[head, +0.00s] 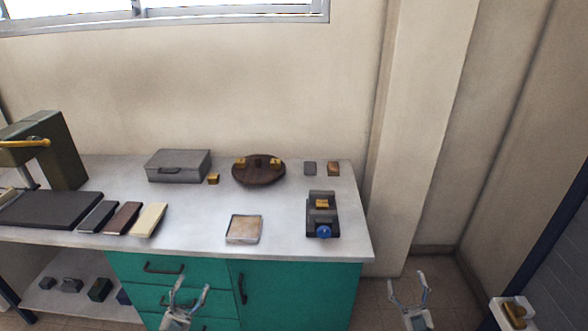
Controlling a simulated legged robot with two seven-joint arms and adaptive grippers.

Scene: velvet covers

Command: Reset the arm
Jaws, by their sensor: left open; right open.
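My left gripper (189,295) is at the bottom of the head view, in front of the green drawers. Its two fingers are spread apart, and nothing is between them. My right gripper (408,290) is at the bottom right, over the floor beyond the right end of the bench. Its fingers are also spread and empty. Both grippers are apart from the bench and its objects. Most of both arms is out of view.
The bench top (285,230) carries a grey case (179,166), a round brown stand (258,171), a shallow tray (243,230), a dark vise-like device (322,214) and several slabs. A white block (512,312) with a brass piece is at the lower right.

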